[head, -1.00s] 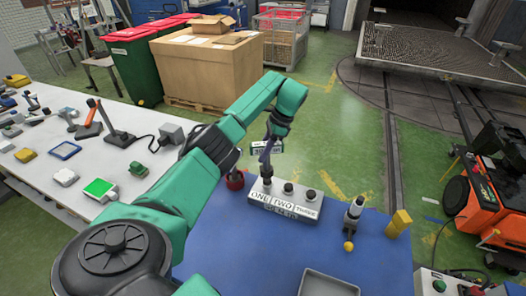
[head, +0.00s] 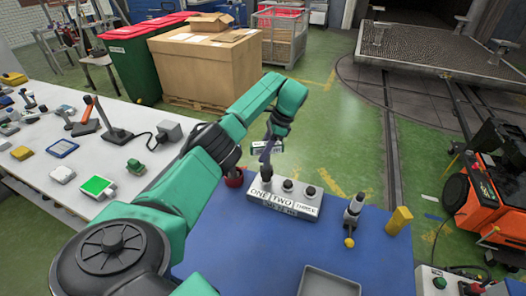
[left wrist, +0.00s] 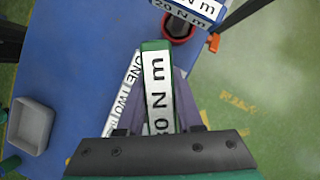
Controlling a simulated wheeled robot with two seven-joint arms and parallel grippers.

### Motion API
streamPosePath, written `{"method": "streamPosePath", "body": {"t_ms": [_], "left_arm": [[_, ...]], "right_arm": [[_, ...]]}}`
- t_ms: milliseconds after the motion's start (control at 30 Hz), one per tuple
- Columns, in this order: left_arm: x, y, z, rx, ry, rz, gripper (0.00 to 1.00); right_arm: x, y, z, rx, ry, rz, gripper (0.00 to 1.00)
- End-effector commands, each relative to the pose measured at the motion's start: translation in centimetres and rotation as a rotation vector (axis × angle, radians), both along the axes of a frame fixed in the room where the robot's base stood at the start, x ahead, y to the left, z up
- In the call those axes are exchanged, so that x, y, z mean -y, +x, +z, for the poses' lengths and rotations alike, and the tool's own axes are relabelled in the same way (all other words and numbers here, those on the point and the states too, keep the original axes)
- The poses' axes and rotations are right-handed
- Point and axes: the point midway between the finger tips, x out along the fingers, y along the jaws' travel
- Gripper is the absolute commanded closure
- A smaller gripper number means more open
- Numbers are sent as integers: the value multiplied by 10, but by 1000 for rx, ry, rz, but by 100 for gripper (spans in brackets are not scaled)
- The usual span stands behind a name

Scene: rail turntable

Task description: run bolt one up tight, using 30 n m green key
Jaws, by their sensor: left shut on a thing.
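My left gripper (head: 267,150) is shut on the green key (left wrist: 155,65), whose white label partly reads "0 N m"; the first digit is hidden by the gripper. The key is above the ONE end of the pale bolt block (head: 284,204), labelled ONE, TWO, THREE. Bolt one (head: 266,184) stands at the block's left end, below the key's dark shank. I cannot tell whether the key is seated on it. Bolts two (head: 288,186) and three (head: 310,192) stand beside it. My right gripper is not in view.
A blue key (left wrist: 200,6) labelled 20 N m is by a red cup (left wrist: 180,28). The white table (head: 40,185) at left holds several small things.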

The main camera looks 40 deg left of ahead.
Motion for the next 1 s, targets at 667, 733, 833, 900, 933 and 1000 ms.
{"method": "streamPosePath", "body": {"t_ms": [667,733,833,900,933,1000], "left_arm": [[-1,0,-6,0,0,1,100],[0,0,-6,0,0,0,100],[0,0,-6,0,0,1,100],[0,0,-6,0,0,0,100],[0,0,-6,0,0,0,100],[0,0,-8,0,0,0,100]], "right_arm": [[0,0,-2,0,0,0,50],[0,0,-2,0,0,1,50],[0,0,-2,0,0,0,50],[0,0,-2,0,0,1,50],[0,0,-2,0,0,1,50],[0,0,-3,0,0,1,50]]}}
